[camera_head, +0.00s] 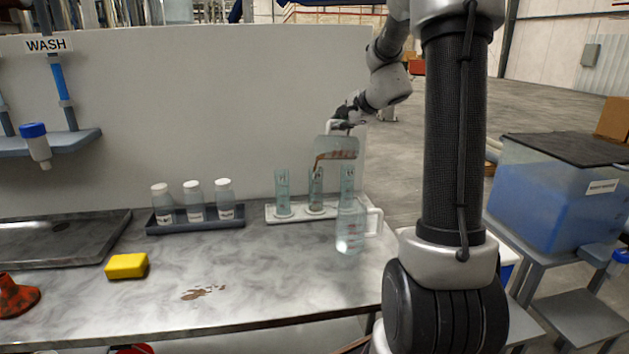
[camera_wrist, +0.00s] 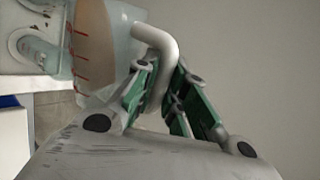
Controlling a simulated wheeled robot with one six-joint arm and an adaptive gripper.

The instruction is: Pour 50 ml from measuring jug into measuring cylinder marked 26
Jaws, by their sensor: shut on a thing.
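My gripper (camera_head: 346,124) is shut on the white handle of a clear measuring jug (camera_head: 338,146), which also shows with red marks in the wrist view (camera_wrist: 112,45). The jug is tipped steeply to the left and holds brown liquid. Its lip is just above the middle of three clear measuring cylinders (camera_head: 316,192) on a white rack (camera_head: 272,213). Brown shows between lip and cylinder mouth; I cannot tell how much is inside. The left cylinder (camera_head: 282,190) and right cylinder (camera_head: 347,187) stand beside it. The cylinder numbers are too small to read.
A second clear jug (camera_head: 349,232) stands in front of the rack's right end. Three white-capped bottles (camera_head: 194,203) sit in a dark tray (camera_head: 160,228) to the left. A yellow sponge (camera_head: 127,266) and a brown spill (camera_head: 200,293) are on the bench. The front middle is mostly free.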

